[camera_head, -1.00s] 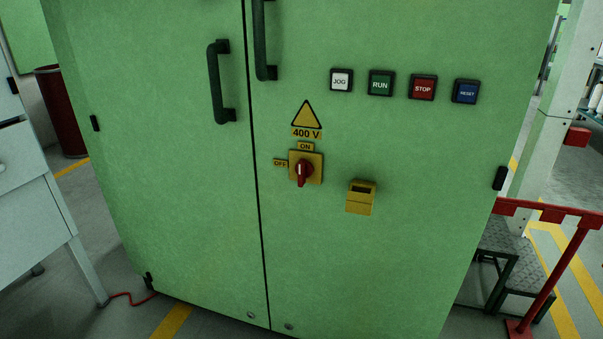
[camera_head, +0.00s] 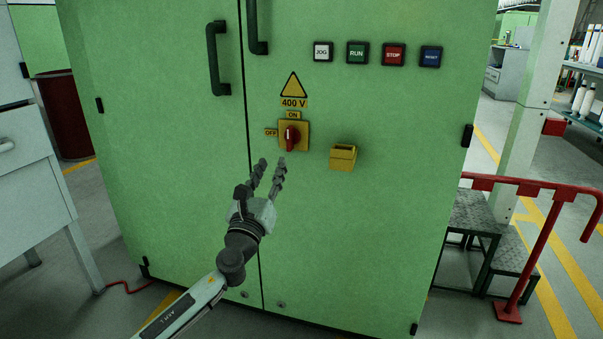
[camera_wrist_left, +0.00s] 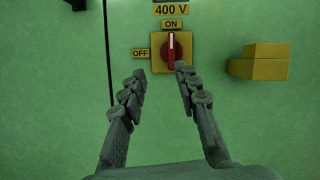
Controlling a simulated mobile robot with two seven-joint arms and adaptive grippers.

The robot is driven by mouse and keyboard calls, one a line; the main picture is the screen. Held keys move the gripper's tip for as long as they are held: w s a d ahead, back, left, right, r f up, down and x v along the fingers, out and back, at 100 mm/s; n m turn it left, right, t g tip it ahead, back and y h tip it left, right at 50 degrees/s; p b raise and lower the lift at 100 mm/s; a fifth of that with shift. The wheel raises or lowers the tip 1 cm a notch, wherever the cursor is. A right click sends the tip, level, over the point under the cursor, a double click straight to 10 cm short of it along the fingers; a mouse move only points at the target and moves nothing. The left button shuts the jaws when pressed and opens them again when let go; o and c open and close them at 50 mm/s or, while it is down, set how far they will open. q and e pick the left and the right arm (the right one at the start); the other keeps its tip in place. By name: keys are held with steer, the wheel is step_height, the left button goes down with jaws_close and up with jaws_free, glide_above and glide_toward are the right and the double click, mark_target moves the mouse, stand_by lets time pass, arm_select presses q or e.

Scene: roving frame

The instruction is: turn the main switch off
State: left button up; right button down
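The main switch (camera_head: 291,137) is a red rotary knob on a yellow plate on the green cabinet door, below a 400 V warning sign. It also shows in the left wrist view (camera_wrist_left: 171,50), where its handle stands upright, toward the ON label (camera_wrist_left: 172,24). The OFF label (camera_wrist_left: 140,53) is to its left. My left gripper (camera_head: 273,161) is open and empty, just below the switch in the picture, its fingers pointing up toward it. In the left wrist view its fingertips (camera_wrist_left: 160,70) are apart, below and either side of the knob. My right gripper is not in view.
A yellow box (camera_head: 343,157) sticks out of the door right of the switch. JOG, RUN, STOP and RESET buttons (camera_head: 376,53) sit above right. Dark door handles (camera_head: 218,58) are above left. A red railing (camera_head: 540,190) and steps (camera_head: 480,215) stand at right.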

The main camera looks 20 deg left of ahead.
mark_target(288, 137)
arm_select(q)
steer(key=w+r+m, duration=0.1)
steer(key=w, duration=0.1)
steer(key=w+d+r+m+h, duration=0.1)
steer(key=w+r, duration=0.1)
steer(key=w, duration=0.1)
steer(key=w+r+m, duration=0.1)
steer(key=w, duration=0.1)
steer(key=shift+w+d+r+h, duration=0.25)
steer(key=shift+w+r+h, duration=0.05)
jaws_close()
